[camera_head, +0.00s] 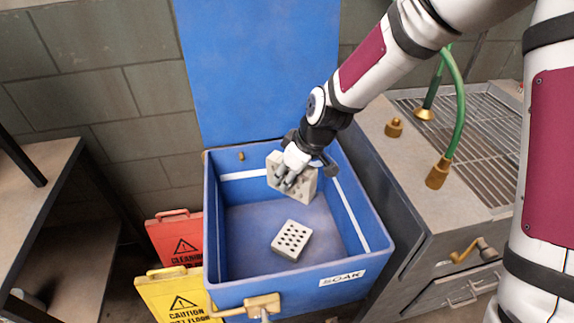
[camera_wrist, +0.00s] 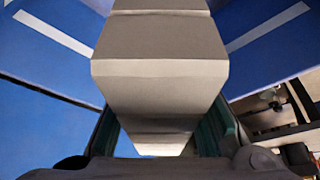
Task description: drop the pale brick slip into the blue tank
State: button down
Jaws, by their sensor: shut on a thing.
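The blue tank (camera_head: 212,230) stands open with its lid (camera_head: 257,65) raised at the back and a "SOAK" label on its front. A pale perforated brick slip (camera_head: 301,188) is in my gripper (camera_head: 290,178), held tilted inside the tank's opening near the back wall. The fingers hide part of its face. In the wrist view, the pale slip (camera_wrist: 160,90) fills the middle between the fingers, with blue tank walls on both sides. A second pale perforated slip (camera_head: 292,240) lies on the tank floor, apart from the held one.
A stone counter with a metal grate (camera_head: 476,140), a green hose (camera_head: 460,110) and brass fittings stands right of the tank. Red (camera_head: 175,238) and yellow (camera_head: 176,297) caution signs stand left of it. A shelf (camera_head: 40,165) is at far left.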

jog(key=shift+w+a, duration=0.15)
jog(key=shift+a, duration=0.1)
jog(key=shift+f, duration=0.25)
notch_tip(320, 180, down, 5)
jog(key=b, duration=0.4)
jog(key=shift+d+f, duration=0.1)
jog(key=shift+f, duration=0.1)
jog(key=c, duration=1.2)
grip_release()
jog(key=shift+o, duration=0.2)
jog(key=shift+r, duration=0.1)
jog(key=v, duration=1.1)
jog(key=shift+d+r, duration=0.2)
jog(key=shift+r, duration=0.15)
